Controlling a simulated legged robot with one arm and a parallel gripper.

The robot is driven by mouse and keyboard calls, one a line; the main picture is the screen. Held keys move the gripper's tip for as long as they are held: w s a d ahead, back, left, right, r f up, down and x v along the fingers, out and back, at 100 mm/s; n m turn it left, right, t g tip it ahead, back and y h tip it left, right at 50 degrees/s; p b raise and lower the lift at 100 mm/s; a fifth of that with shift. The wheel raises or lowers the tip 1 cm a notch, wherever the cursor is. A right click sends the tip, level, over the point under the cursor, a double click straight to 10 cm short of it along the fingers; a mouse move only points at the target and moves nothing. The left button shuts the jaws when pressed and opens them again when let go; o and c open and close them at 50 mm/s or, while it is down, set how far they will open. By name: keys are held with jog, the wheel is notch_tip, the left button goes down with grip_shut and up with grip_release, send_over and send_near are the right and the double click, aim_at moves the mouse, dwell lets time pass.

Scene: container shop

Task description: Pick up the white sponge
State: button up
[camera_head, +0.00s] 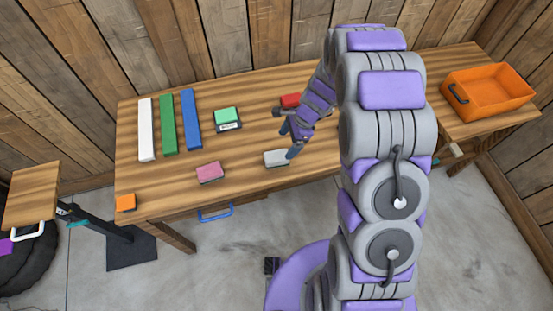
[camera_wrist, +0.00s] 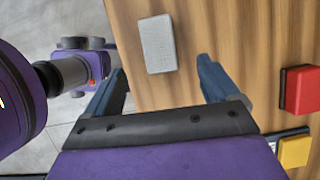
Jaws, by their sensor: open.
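The white sponge (camera_head: 277,158) is a small pale grey-white block lying flat on the wooden table near its front edge. It also shows in the wrist view (camera_wrist: 158,44), beyond my fingertips and roughly midway between them. My gripper (camera_head: 288,139) is just above and beside the sponge in the head view. In the wrist view my gripper (camera_wrist: 163,76) has its two blue-grey fingers spread wide with nothing between them. I cannot tell the exact height of the fingers over the table.
A red block (camera_head: 290,100) lies behind my gripper. A pink sponge (camera_head: 210,171) and a green sponge (camera_head: 226,114) lie to the left, with white, green and blue bars (camera_head: 191,120) further left. An orange bin (camera_head: 490,92) stands at the right. A yellow block (camera_wrist: 294,151) shows in the wrist view.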

aim_at(275, 156)
jog(key=b+x, duration=0.2)
jog(key=x, duration=0.7)
jog(key=shift+a+f, duration=0.25)
jog(key=shift+f, duration=0.05)
jog(key=shift+r, duration=0.1)
jog(key=c, duration=1.1)
jog(key=shift+r, duration=0.1)
jog(key=shift+r, duration=0.6)
notch_tip(275, 156, up, 2)
jog(key=shift+r+p, duration=0.15)
jog(key=shift+p, duration=0.35)
jog(key=s+d, duration=0.1)
jog(key=s, duration=0.4)
jog(key=s+r+p, duration=0.1)
jog(key=s, duration=0.4)
jog(key=s+d, duration=0.1)
jog(key=s, duration=0.5)
jog(key=shift+d+r, duration=0.15)
jog(key=shift+d, duration=0.15)
